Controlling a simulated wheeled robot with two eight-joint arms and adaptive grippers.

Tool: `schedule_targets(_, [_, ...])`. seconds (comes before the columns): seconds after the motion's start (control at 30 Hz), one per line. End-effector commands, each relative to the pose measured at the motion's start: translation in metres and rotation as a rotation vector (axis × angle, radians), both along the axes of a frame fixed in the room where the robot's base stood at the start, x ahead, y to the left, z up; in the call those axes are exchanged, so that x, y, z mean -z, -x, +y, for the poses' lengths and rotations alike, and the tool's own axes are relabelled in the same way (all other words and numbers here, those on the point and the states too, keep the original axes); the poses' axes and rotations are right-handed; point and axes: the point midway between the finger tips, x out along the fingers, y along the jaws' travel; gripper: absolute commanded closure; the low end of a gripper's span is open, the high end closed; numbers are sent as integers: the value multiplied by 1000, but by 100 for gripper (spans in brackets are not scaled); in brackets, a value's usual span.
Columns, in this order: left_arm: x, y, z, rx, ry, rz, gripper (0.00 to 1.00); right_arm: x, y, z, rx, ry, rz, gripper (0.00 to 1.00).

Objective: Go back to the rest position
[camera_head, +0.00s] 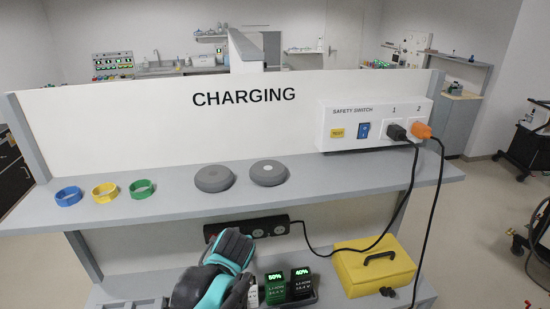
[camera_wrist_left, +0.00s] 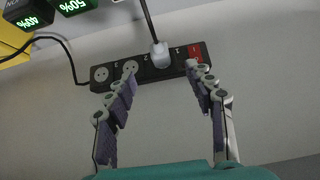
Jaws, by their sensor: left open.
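My left gripper (camera_head: 232,246) is in front of the lower part of the charging station, just below the front edge of the upper shelf. In the left wrist view its two fingers (camera_wrist_left: 161,68) are spread apart with nothing held between them. Beyond the fingertips is a black power strip (camera_wrist_left: 107,85) on the pale panel, with a white plug (camera_wrist_left: 160,55) seated in it. The fingers appear apart from the plug, though the exact distance is hard to judge. My right gripper is in neither view.
Green-lit battery packs (camera_head: 276,288) stand close to my left gripper's right, beside a yellow case (camera_head: 372,267). The grey upper shelf (camera_head: 330,180) holds coloured rings (camera_head: 105,193) and two grey discs (camera_head: 268,172). Black cables hang from the safety switch box (camera_head: 350,140) on the right.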

Motion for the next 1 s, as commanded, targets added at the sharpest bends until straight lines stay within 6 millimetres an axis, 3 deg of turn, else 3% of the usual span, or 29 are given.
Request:
schedule_targets(0.17, [17, 54, 16, 56, 1, 49, 46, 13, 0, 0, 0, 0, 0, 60])
schedule_targets(0.3, [42, 113, 24, 136, 8, 92, 46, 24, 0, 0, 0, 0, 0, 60])
schedule_targets(0.5, [75, 169, 23, 235, 17, 119, 46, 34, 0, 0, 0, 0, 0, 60])
schedule_targets(0.67, [85, 185, 20, 269, 20, 125, 46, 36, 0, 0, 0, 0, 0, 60])
schedule_targets(1.0, [85, 185, 20, 273, 19, 124, 46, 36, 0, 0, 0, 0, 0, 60])
